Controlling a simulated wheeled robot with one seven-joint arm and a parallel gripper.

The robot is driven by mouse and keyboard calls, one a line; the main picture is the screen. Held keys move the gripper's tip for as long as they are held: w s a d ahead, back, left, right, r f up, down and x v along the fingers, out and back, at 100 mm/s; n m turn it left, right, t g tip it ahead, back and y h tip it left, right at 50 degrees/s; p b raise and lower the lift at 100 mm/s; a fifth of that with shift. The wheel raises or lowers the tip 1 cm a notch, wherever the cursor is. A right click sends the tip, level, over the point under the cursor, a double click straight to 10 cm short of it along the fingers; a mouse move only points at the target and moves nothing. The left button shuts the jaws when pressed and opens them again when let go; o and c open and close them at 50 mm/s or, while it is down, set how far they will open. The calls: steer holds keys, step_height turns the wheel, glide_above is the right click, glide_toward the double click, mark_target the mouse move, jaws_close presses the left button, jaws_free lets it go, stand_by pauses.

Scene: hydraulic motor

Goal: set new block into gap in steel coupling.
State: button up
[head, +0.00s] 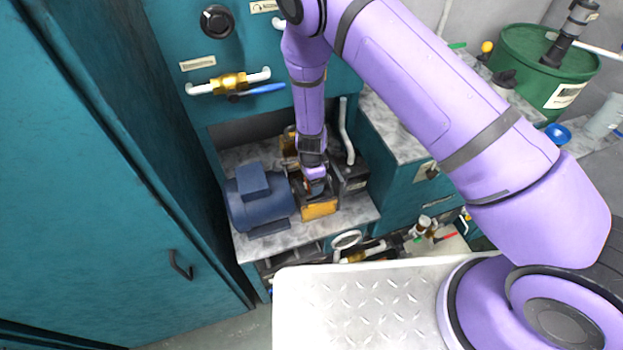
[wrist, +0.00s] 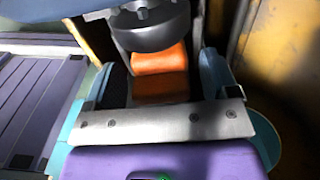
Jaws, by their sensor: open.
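My gripper (head: 316,186) reaches down between the blue motor (head: 258,198) and the black pump unit (head: 350,178). In the wrist view its two fingers stand apart, one on each side of an orange block (wrist: 160,86). The jaws are open, and I cannot tell whether either finger touches the block. Just beyond the orange piece is a dark grey steel coupling (wrist: 152,32) with teeth on its upper edge. The orange shows directly below the coupling hub. I cannot tell whether it sits in the gap. In the head view my gripper hides the coupling.
A yellow guard (head: 319,209) stands in front of my gripper. Its yellow wall shows close on the right in the wrist view (wrist: 288,70). The motor's finned blue side (wrist: 35,105) is close on the left. A valve with a blue lever (head: 265,89) is on the panel above.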

step_height(320, 180, up, 12)
steer(key=shift+f, duration=0.1)
stand_by(0.4)
stand_by(0.9)
